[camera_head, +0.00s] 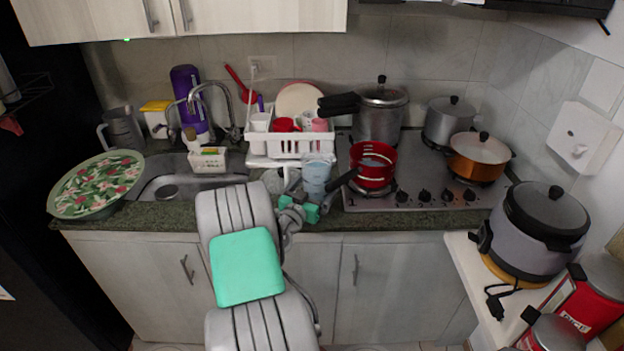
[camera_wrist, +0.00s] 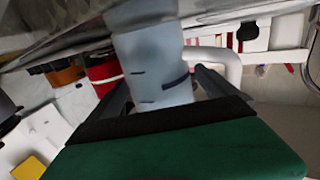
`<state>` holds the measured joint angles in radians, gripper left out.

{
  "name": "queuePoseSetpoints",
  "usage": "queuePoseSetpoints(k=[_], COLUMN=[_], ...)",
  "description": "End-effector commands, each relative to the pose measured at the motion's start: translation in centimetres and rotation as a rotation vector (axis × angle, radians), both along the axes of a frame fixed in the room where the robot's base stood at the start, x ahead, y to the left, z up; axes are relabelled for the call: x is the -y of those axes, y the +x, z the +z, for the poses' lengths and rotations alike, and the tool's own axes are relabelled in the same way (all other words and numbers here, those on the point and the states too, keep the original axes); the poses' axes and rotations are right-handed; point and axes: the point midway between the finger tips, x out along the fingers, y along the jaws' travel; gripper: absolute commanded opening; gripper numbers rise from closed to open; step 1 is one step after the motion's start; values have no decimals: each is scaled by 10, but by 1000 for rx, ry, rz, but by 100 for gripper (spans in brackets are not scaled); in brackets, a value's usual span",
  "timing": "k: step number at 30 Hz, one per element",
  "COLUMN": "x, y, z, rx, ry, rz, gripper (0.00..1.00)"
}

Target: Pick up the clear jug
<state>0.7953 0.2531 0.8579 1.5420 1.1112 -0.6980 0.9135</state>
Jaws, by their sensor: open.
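The clear jug (camera_head: 316,174) is bluish and see-through and stands at the front of the counter, left of the stove. In the wrist view the jug (camera_wrist: 158,65) fills the middle, with dark marks on its side and a pale handle (camera_wrist: 225,65) to the right. My gripper (camera_head: 309,192) is open at the jug, low on it. In the wrist view the dark fingers of my gripper (camera_wrist: 165,90) lie on either side of the jug. I cannot tell whether they touch it. My gripper hides part of the jug's lower body.
A red pot (camera_head: 373,170) with a black handle sits close to the jug's right, its handle pointing toward the jug. A white dish rack (camera_head: 290,145) stands behind. A greyish jug (camera_head: 123,129) and a patterned round tray (camera_head: 60,200) are at the far left, beyond the sink (camera_head: 200,181).

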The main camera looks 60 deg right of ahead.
Motion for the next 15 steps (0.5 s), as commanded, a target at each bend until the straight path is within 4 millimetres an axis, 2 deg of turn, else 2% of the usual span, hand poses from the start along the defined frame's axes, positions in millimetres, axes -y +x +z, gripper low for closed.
queuePoseSetpoints(k=[6,15], x=[1,1], y=[1,1], z=[-1,-1], rx=[0,0], ry=[1,1], rz=[2,1], gripper=[96,71])
